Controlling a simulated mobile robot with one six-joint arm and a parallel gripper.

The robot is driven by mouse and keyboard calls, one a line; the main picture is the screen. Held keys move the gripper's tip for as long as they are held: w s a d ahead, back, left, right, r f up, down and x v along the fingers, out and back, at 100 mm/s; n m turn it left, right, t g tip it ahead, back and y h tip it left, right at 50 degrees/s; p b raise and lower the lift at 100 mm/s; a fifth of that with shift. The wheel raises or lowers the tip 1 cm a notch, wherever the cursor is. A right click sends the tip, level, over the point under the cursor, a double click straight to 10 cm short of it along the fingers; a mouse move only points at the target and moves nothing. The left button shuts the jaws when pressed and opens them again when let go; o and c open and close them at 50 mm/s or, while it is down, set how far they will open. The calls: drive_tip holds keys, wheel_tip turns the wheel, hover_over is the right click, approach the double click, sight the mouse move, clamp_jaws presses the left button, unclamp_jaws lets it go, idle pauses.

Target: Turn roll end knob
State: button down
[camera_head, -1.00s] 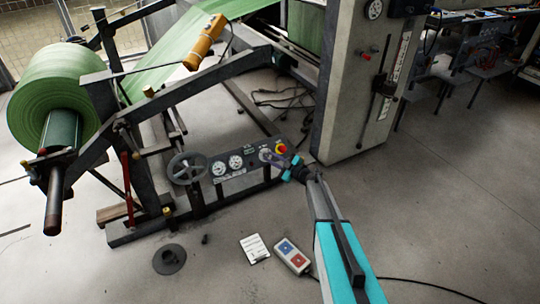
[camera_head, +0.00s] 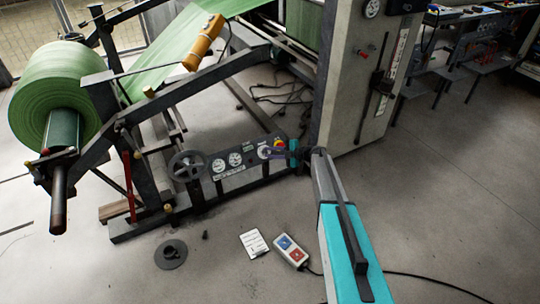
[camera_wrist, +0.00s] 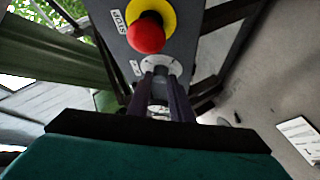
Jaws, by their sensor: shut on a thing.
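The control panel (camera_head: 246,163) stands low on the machine frame, with two round white gauges and switches. The roll end knob (camera_wrist: 161,67) is a small grey knob on a pale round dial plate, at the panel below a red stop button (camera_wrist: 146,34) with a yellow ring. My gripper (camera_wrist: 160,80) is shut on the knob, one dark finger on each side. In the head view my gripper (camera_head: 272,153) reaches the right end of the panel; the knob is largely hidden there by the fingers.
A handwheel (camera_head: 188,166) sits left of the panel. A big green roll (camera_head: 62,88) hangs at left. A grey column (camera_head: 350,90) stands close behind my arm. A pendant with buttons (camera_head: 291,251) and a white card (camera_head: 254,243) lie on the floor. Floor at right is clear.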

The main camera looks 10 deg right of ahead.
drive_tip(key=shift+s+a+f+n, duration=0.1)
drive_tip(key=shift+s+a+n, duration=0.05)
drive_tip(key=shift+a+n, duration=0.15)
drive_tip(key=c, duration=1.9)
unclamp_jaws()
drive_tip(key=shift+c, duration=0.2)
drive_tip(key=o, duration=0.4)
drive_tip(key=shift+c, duration=0.2)
drive_tip(key=shift+d, duration=0.15)
drive_tip(key=shift+d, duration=0.15)
drive_tip(key=p+v, duration=0.2)
drive_tip(key=v, duration=1.1)
drive_tip(key=shift+d+r, duration=0.2)
drive_tip(key=shift+r, duration=0.1)
drive_tip(key=shift+s, duration=0.1)
